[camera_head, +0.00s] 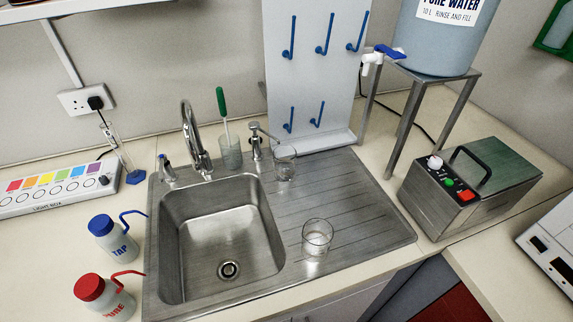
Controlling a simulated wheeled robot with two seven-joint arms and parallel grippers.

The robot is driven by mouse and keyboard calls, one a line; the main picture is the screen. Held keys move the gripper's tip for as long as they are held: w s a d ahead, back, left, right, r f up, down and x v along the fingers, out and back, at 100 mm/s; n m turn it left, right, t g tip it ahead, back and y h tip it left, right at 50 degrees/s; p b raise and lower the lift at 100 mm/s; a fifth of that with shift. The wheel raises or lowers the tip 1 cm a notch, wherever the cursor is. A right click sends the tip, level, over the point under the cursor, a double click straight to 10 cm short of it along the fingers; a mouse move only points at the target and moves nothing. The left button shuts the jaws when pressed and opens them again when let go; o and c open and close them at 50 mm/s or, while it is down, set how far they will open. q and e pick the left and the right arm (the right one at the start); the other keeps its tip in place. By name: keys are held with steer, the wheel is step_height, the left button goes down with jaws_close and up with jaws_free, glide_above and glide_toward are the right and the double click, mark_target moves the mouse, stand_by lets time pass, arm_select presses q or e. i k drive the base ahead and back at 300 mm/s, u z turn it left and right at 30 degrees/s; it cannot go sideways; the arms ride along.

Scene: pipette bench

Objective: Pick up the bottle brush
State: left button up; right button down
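A bottle brush (221,103) with a green handle and a thin pale shaft stands handle-up, slightly tilted. Its lower end is inside a translucent cup (230,155) at the back rim of the sink, so the head cannot be made out clearly. The cup stands between the curved tap and a small metal dispenser. Neither of my grippers shows in the head view.
The curved tap (192,140) stands left of the cup and the soap dispenser (257,142) right of it. Glass beakers stand on the drainer, one behind (285,165) and one in front (317,238). A TAP bottle (113,240) and a PURE bottle (104,299) stand left of the sink (220,236).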

mark_target(220, 97)
steer(key=u, duration=0.55)
steer(key=k, duration=1.35)
steer(key=u, duration=0.4)
steer(key=i, duration=0.85)
steer(key=u, duration=0.15)
